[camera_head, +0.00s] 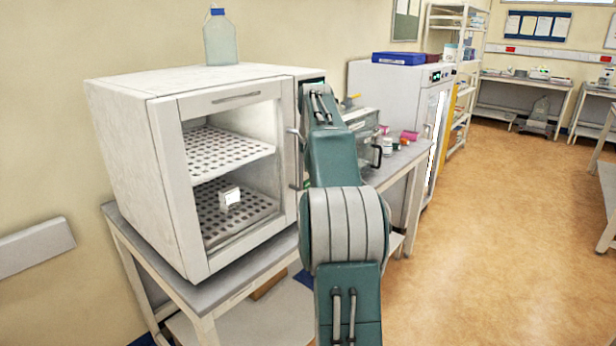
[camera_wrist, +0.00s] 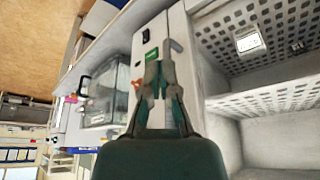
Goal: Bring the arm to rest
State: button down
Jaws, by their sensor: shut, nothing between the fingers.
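My arm (camera_head: 345,225) stretches forward from the bottom of the head view, past the right side of a white cabinet (camera_head: 120,125). My gripper is hidden in the head view. In the wrist view my gripper (camera_wrist: 158,66) shows with its fingertips together and nothing between them. It points towards a pale panel with a green label (camera_wrist: 151,54), beside the cabinet's perforated shelves. I cannot tell whether it touches the panel. A small white box (camera_head: 230,196) sits on the cabinet's lower shelf; it also shows in the wrist view (camera_wrist: 250,42).
The cabinet stands on a table (camera_head: 245,291), with a bottle (camera_head: 220,42) on top. A handle (camera_head: 294,158) stands close beside my arm. A clear-sided container (camera_head: 362,130) and small coloured items lie behind it. A white fridge (camera_head: 388,85) stands farther back. Open floor (camera_head: 500,240) lies right.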

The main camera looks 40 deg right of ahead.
jog(key=s+a+r+n+t, duration=0.1)
jog(key=s+a+r+n, duration=0.15)
jog(key=a, duration=1.05)
jog(key=s+a+r+n, duration=0.1)
jog(key=s+a, duration=0.2)
jog(key=a, duration=0.9)
jog(key=s+a+f+n+y, duration=0.1)
jog(key=s+a+f+n, duration=0.1)
jog(key=s+a+f, duration=0.4)
jog(key=s+a+f+n+t+y, duration=0.1)
jog(key=s+a+f, duration=0.5)
jog(key=s+a, duration=0.5)
jog(key=shift+s+a+f+n, duration=0.25)
jog(key=shift+s+f+n, duration=0.1)
jog(key=shift+s, duration=0.9)
